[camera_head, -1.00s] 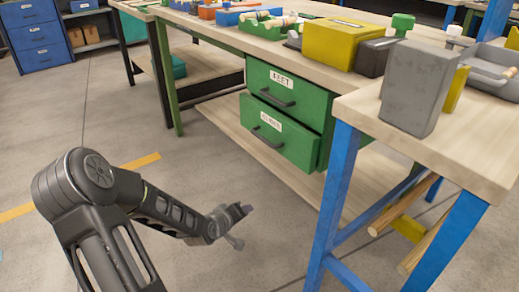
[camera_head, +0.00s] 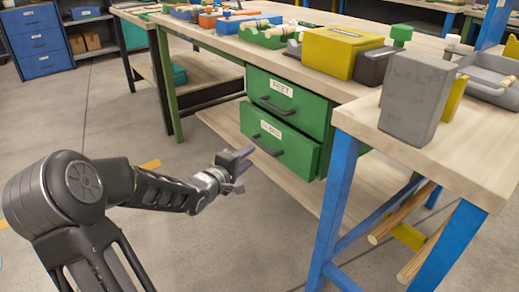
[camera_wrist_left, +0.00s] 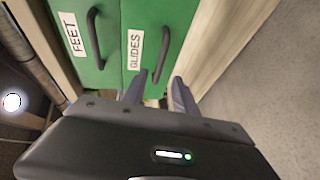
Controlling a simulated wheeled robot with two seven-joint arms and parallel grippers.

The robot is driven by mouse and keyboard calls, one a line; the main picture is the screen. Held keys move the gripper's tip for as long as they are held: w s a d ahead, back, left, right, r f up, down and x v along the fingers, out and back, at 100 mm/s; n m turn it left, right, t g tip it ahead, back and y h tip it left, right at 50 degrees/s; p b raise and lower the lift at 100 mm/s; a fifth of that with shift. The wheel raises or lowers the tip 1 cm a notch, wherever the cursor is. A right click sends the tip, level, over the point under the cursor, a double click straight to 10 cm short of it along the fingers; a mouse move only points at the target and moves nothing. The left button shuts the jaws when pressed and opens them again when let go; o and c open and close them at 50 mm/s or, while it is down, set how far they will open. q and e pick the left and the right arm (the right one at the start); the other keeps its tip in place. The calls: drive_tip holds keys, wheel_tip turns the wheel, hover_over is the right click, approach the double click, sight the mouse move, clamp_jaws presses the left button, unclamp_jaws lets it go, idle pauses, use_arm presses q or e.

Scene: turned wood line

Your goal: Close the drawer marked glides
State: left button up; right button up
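The green drawer marked glides (camera_head: 295,153) is the lower of two under the wooden bench. It stands out somewhat past the green drawer marked feet (camera_head: 310,112) above it. Its dark handle (camera_head: 268,146) faces my left gripper. In the left wrist view the GLIDES label (camera_wrist_left: 134,49) and handle (camera_wrist_left: 161,55) show clearly, with the feet drawer (camera_wrist_left: 80,25) to the left. My left gripper (camera_head: 246,168) is in front of the glides drawer, near its left part; contact cannot be told. Its two fingers (camera_wrist_left: 158,88) are apart with nothing seen between them. My right gripper is out of view.
A blue-legged table (camera_head: 460,140) with a grey block (camera_head: 418,98) stands close on the right. The bench top holds a yellow box (camera_head: 338,52). A lower wooden shelf (camera_head: 225,125) lies under the drawers. Open floor (camera_head: 240,245) lies in front.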

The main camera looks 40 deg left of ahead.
sight(261, 147)
use_arm(q)
drive_tip(key=w+b, duration=0.2)
drive_tip(key=w+f+b, duration=0.1)
drive_tip(key=w+b, duration=0.1)
drive_tip(key=w, duration=0.1)
drive_tip(key=w+a+b, duration=0.1)
drive_tip(key=w+b, duration=0.1)
drive_tip(key=shift+w+f+b, duration=0.15)
drive_tip(key=shift+w+b, duration=0.15)
drive_tip(key=shift+c, duration=0.3)
clamp_jaws()
drive_tip(key=shift+d, duration=0.1)
idle(0.9)
